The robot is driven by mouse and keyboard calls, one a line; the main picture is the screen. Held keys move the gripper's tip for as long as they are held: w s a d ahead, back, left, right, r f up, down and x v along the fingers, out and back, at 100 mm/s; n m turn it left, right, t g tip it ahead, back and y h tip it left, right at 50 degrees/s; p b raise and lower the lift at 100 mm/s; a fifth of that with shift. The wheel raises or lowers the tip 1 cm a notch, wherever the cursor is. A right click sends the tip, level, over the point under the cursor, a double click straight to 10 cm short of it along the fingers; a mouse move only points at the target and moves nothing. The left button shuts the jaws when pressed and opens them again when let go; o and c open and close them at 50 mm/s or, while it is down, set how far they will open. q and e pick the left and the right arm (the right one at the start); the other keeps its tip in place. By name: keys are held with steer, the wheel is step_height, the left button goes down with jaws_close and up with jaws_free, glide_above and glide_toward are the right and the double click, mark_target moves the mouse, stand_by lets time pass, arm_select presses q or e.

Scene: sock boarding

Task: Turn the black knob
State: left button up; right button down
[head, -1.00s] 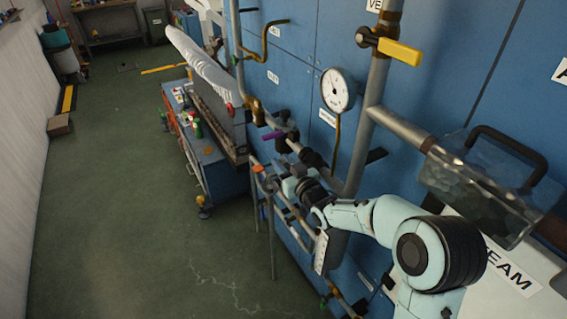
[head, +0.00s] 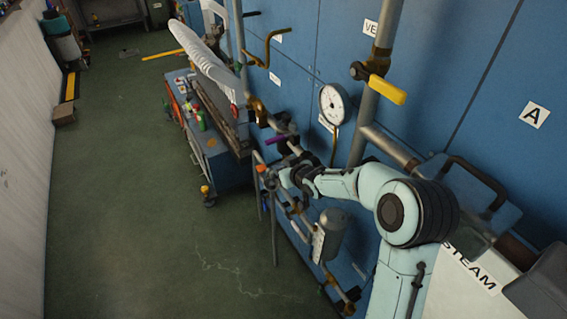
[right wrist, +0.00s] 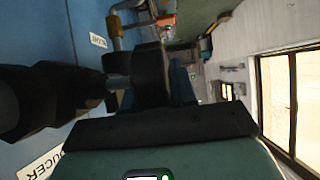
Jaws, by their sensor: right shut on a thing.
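My right gripper (head: 288,178) is at the wall pipework, just below the purple lever (head: 276,140) and beside the orange handle (head: 262,168). My arm and gripper hide the spot where it holds. In the right wrist view the jaws (right wrist: 150,76) are dark and closed up, and what lies between them is mostly covered. A large dark rounded part, apparently the black knob (right wrist: 50,100), stands out from the blue wall at the left, close against the jaws. How far it is turned cannot be told. My left gripper is not in view.
A pressure gauge (head: 335,104) and a yellow-handled valve (head: 387,90) are on the wall above my arm. A grey cylinder (head: 330,235) hangs below it. A blue cart (head: 222,160) stands farther off. The green floor (head: 130,200) at left is clear.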

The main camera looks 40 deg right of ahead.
stand_by(0.4)
steer(key=c, duration=1)
jaws_free()
steer(key=shift+s+r, duration=0.35)
steer(key=shift+s, duration=0.1)
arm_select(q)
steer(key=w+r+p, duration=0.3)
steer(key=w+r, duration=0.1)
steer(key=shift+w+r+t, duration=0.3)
arm_select(e)
steer(key=v, duration=1.2)
steer(key=shift+a+r, duration=0.1)
